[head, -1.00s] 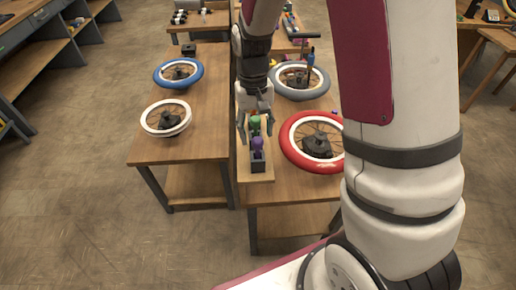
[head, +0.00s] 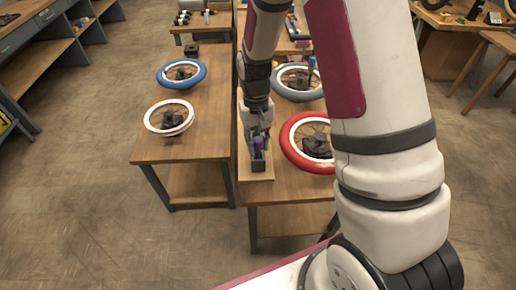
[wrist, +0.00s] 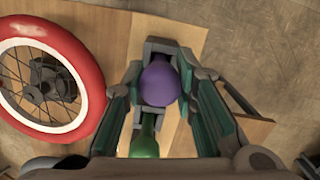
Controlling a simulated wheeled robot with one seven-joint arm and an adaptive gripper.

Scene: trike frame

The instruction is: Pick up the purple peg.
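The purple peg (wrist: 159,84) stands in a small dark holder (wrist: 159,47) on a wooden board, its round head between my gripper's fingers in the wrist view. My gripper (wrist: 164,100) is open, with a finger on each side of the peg and a visible gap on at least the right. A green peg (wrist: 145,140) is behind the purple one, nearer the gripper's palm. In the head view the green peg is mostly hidden by the fingers.
A red-tyred wheel (head: 290,146) lies close beside the board on the right table. A grey-tyred wheel (head: 285,92) lies farther back. The left table (head: 150,150) holds a white wheel (head: 168,119) and a blue wheel (head: 181,73). Floor is clear in front.

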